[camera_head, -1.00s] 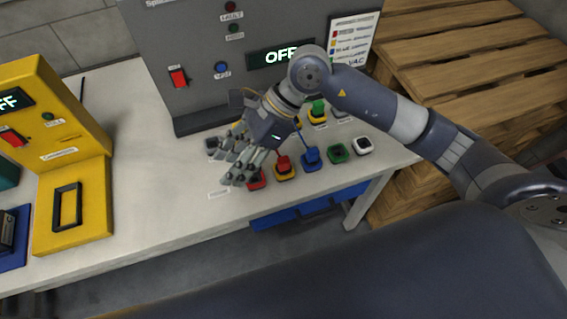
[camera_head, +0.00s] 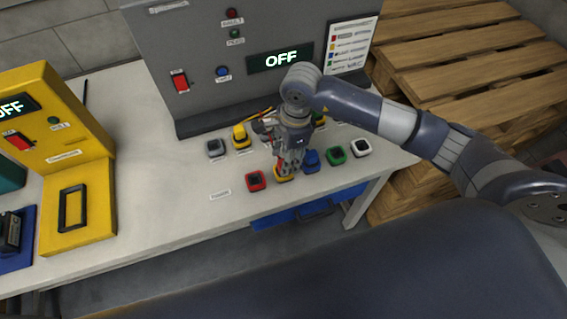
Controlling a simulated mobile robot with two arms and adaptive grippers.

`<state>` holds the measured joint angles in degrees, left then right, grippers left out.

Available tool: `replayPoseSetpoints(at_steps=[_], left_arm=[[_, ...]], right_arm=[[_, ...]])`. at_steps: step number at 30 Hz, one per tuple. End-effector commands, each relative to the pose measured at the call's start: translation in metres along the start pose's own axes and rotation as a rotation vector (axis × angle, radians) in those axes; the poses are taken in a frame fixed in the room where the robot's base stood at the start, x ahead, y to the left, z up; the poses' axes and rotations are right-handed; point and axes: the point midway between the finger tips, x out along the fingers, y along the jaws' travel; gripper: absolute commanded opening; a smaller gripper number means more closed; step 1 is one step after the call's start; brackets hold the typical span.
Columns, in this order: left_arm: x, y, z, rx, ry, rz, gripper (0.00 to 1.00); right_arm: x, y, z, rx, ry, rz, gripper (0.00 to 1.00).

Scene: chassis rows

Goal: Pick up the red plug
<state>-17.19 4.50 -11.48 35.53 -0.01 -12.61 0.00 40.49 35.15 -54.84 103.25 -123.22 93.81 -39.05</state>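The red plug (camera_head: 279,166) stands at the yellow socket (camera_head: 283,178) in the front row on the white table. Only a sliver of red shows; my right gripper (camera_head: 289,168) hides most of it. The gripper points down directly over the plug, with its fingers around or just in front of it. I cannot tell whether the fingers touch or grip it. My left gripper is out of view.
The red socket (camera_head: 256,181) is left of the gripper; blue (camera_head: 311,159), green (camera_head: 336,155) and white (camera_head: 361,148) sockets are right. A yellow plug (camera_head: 241,135) stands behind. A grey panel (camera_head: 215,50) reads OFF. A yellow station (camera_head: 75,205) stands left.

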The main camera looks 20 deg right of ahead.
Motion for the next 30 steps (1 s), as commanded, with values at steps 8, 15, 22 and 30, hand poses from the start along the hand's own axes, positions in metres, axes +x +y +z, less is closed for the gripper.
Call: replayPoseSetpoints(at_steps=[8,15,22,30], left_arm=[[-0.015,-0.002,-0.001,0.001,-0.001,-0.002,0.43],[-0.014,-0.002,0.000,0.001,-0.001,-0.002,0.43],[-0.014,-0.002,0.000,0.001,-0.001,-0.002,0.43],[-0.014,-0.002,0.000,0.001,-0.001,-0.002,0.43]], right_arm=[[0.032,-0.002,0.003,0.000,-0.001,0.001,0.43],[0.034,-0.002,0.003,0.000,-0.001,0.000,0.43],[0.033,-0.002,0.003,0.000,-0.002,0.000,0.00],[0.033,-0.002,0.003,0.000,-0.002,0.000,0.00]])
